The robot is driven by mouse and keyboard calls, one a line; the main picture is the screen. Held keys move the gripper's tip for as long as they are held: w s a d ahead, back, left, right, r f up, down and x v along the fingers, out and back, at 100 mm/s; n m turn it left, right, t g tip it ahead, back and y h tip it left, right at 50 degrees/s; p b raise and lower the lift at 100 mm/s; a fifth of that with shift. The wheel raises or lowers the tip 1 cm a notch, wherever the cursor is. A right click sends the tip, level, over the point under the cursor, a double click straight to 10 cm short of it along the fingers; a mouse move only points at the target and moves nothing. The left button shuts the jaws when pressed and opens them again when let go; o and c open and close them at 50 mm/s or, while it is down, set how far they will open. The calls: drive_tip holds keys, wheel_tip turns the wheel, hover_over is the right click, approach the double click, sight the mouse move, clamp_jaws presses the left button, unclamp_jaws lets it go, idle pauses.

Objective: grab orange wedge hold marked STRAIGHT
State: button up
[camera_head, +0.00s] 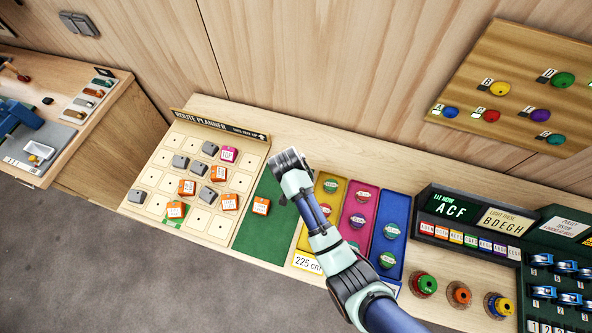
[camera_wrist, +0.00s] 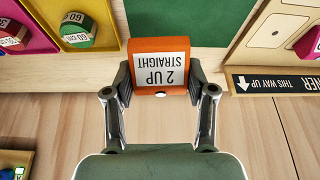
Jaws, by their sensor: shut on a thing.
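My gripper (camera_wrist: 160,85) is shut on an orange wedge hold (camera_wrist: 147,45) in the wrist view. A white label on the hold reads "2 UP STRAIGHT", upside down in that view. One finger is on each side of the hold. In the head view my gripper (camera_head: 290,168) is over the back of the green mat, and the held hold cannot be made out there. Another orange hold (camera_head: 261,206) lies on the green mat (camera_head: 263,235). More orange holds (camera_head: 186,187) sit on the route planner board (camera_head: 150,182).
Grey blocks (camera_head: 181,161) and a pink block (camera_head: 228,154) also sit on the planner. Its raised "ROUTE PLANNER" sign (camera_head: 222,127) edges the back. Yellow (camera_head: 313,225), pink and blue trays with round holds lie right of the mat. The wooden wall stands close behind.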

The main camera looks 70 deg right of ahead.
wheel_tip(320, 180, up, 11)
drive_tip(key=shift+p, duration=0.4)
